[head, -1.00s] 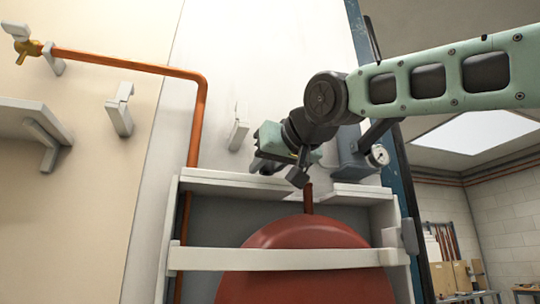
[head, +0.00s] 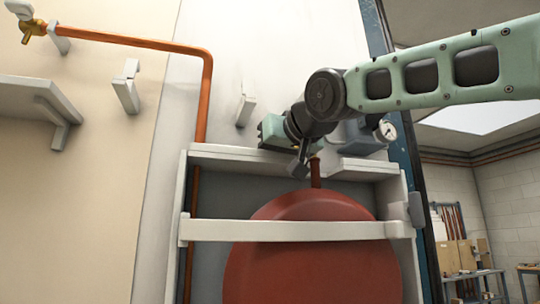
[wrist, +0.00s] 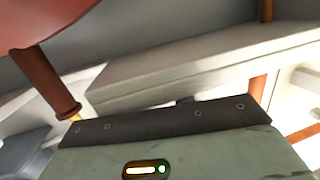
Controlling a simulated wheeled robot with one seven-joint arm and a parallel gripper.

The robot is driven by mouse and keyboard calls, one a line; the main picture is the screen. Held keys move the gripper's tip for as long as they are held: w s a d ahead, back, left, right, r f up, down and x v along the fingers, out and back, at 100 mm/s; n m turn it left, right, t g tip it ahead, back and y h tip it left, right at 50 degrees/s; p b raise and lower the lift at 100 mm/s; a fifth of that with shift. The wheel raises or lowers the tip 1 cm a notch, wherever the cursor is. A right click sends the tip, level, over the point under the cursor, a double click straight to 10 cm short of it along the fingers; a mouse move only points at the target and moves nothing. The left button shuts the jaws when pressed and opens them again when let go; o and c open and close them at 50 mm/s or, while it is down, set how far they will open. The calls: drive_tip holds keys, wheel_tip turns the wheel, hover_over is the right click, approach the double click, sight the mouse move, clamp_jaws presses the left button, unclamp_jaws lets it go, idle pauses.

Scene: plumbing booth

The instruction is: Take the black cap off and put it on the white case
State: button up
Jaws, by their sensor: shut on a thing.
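The white case (head: 262,156) is a white frame with top boards and a front bar around a red tank. A reddish pipe (head: 316,172) rises from the tank through a gap in the top; its flared end (wrist: 68,108) shows in the wrist view with a small brass-coloured tip beside my gripper's body. My gripper (head: 276,136) is at the case's top, just left of the pipe. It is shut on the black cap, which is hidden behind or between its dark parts. I cannot tell whether the cap touches the case.
A grey-blue fitting with a round gauge (head: 388,130) stands close to the right of my gripper. A copper pipe (head: 206,95) runs along the wall and down on the left. White wall clips (head: 127,87) and a shelf (head: 35,92) are farther left.

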drive_tip(key=shift+w+a+f, duration=0.15)
drive_tip(key=shift+f, duration=0.45)
drive_tip(key=o, duration=1)
drive_tip(key=shift+f, duration=0.1)
drive_tip(key=shift+a, duration=0.2)
drive_tip(key=shift+c, duration=0.2)
drive_tip(key=shift+s+r+p, duration=0.2)
drive_tip(key=shift+r+p, duration=0.15)
drive_tip(key=shift+r, duration=0.2)
drive_tip(key=shift+s+r+p, duration=0.15)
drive_tip(key=shift+r+p, duration=0.15)
drive_tip(key=shift+r, duration=0.2)
drive_tip(key=shift+s+d+r+p, duration=0.2)
drive_tip(key=shift+r+p, duration=0.3)
drive_tip(key=shift+r, duration=0.3)
drive_tip(key=shift+s+d+r+p, duration=0.2)
drive_tip(key=shift+r+p, duration=0.25)
drive_tip(key=shift+r, duration=0.35)
drive_tip(key=shift+s+d+r+p, duration=0.15)
drive_tip(key=shift+s+r+p, duration=0.1)
drive_tip(key=shift+r+p, duration=0.4)
drive_tip(key=shift+r, duration=0.15)
